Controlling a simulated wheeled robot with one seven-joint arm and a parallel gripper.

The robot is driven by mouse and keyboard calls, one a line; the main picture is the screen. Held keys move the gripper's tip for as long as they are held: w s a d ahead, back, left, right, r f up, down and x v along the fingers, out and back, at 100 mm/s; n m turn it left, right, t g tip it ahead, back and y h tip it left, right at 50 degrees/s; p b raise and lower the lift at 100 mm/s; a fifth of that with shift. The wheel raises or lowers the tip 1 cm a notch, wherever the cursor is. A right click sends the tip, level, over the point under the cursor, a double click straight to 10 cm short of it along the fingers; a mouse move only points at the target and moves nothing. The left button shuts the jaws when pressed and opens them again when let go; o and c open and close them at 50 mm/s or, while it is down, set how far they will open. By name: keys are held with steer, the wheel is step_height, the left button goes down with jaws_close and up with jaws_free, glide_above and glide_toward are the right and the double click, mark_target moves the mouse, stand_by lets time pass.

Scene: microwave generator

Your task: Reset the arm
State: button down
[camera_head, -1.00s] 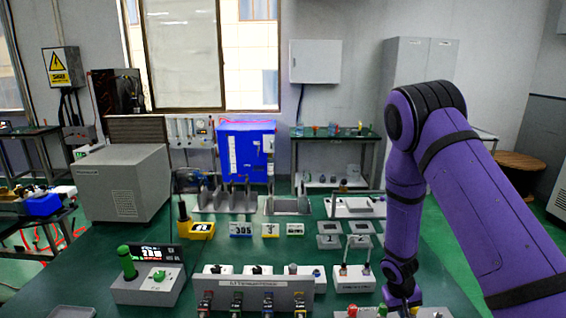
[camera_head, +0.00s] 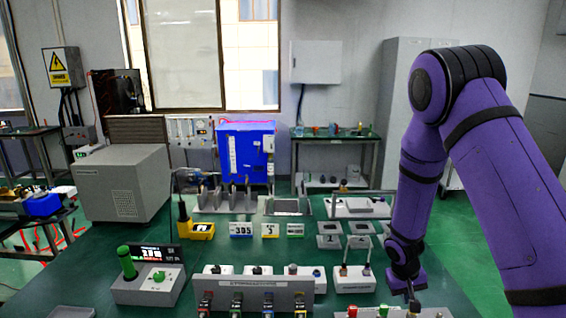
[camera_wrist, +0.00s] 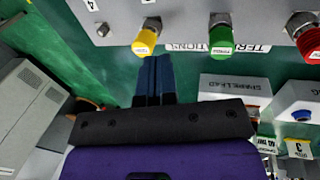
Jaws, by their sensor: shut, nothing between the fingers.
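My purple arm (camera_head: 492,170) rises on the right of the head view and bends down to the bench. My gripper (camera_head: 413,302) is low at its end, near the front right of the bench. In the wrist view my gripper (camera_wrist: 153,68) shows two dark blue fingers pressed together with nothing between them. The fingertips point toward a grey terminations box (camera_wrist: 175,14) with yellow, green and red connectors. The fingers appear just below the yellow connector (camera_wrist: 146,37); I cannot tell the exact gap.
The terminations box (camera_head: 236,284) stands at the bench front. A white unit with two upright plugs (camera_head: 354,281) is left of my gripper. A red button (camera_head: 352,311) and a green button (camera_head: 383,311) are close below. A green-knobbed box (camera_head: 150,288) stands left.

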steer(key=s+a+r+t+y, duration=0.1)
steer(key=s+r, duration=0.2)
steer(key=r, duration=1)
steer(key=s+r+t, duration=0.1)
steer(key=s+r, duration=0.3)
steer(key=r, duration=0.9)
steer(key=s+a+r+t+y, duration=0.1)
steer(key=s+r, duration=0.6)
steer(key=s, duration=0.3)
steer(key=s+a+r+t, duration=0.1)
steer(key=s+r+t, duration=0.1)
steer(key=s+r, duration=0.6)
steer(key=shift+s+a+y, duration=0.35)
steer(key=shift+s+y, duration=0.05)
steer(key=shift+s, duration=0.7)
